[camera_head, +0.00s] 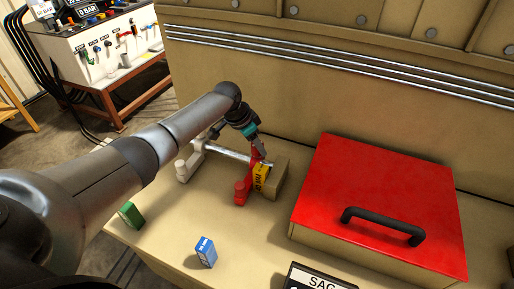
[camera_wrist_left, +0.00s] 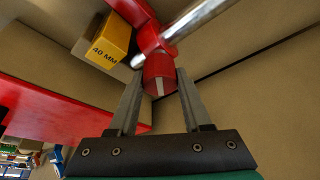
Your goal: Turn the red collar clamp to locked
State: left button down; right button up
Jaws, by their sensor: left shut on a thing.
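The red collar clamp (camera_head: 243,190) sits on a metal rod (camera_head: 226,152) above the beige bench top. My left gripper (camera_head: 260,150) reaches it from above. In the left wrist view, the two fingers of the left gripper (camera_wrist_left: 160,78) are shut on the clamp's red end (camera_wrist_left: 158,66), which has a pale stripe. My right gripper is not in view.
A beige block (camera_head: 280,178) stands at the rod's right end, a white-grey support (camera_head: 187,165) at its left. A red-lidded box (camera_head: 385,195) with a black handle is to the right. A blue box (camera_head: 206,252), a green block (camera_head: 131,215) and a black sign (camera_head: 318,278) are nearer.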

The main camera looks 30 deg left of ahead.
pick_arm(q)
jog(key=m+g+h+b, duration=0.1)
jog(key=m+b, duration=0.3)
jog(key=b, duration=0.1)
jog(key=m+g+h+b, duration=0.1)
jog(key=m+g+b, duration=0.1)
jog(key=m+b, duration=0.3)
jog(key=shift+w+f+b, duration=0.1)
jog(key=shift+f+b, duration=0.05)
jog(key=shift+b, duration=0.25)
jog(key=shift+m+g+b, duration=0.3)
jog(key=shift+m+b, duration=0.7)
jog(key=shift+b, duration=0.1)
jog(key=shift+c, duration=1.7)
grip_release()
jog(key=shift+r, duration=0.2)
